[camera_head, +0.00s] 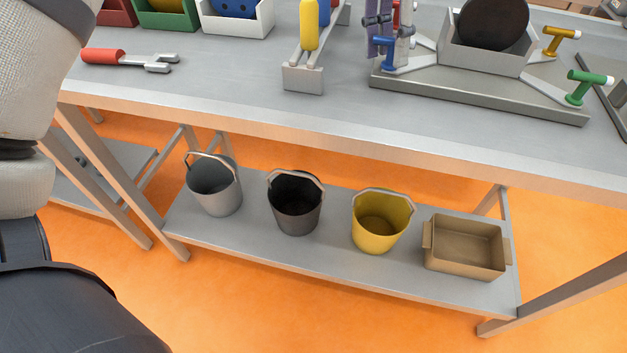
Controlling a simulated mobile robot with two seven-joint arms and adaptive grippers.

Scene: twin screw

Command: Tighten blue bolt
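The blue bolt (387,57) stands at the front left of a grey fixture plate (478,101), at the end of a light arm on it. Grey-purple upright parts just behind and over the blue bolt look like my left gripper (389,38). They are cut off by the top edge and partly overlap the bolt. I cannot tell whether they touch the bolt or are closed on it. My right gripper is not in view.
The fixture also carries a yellow bolt (556,41), a green bolt (579,87) and a dark round disc (492,23). A rack with a yellow-handled tool (309,25) stands left. A red-handled tool (105,56) lies near coloured bins. Buckets stand on the lower shelf.

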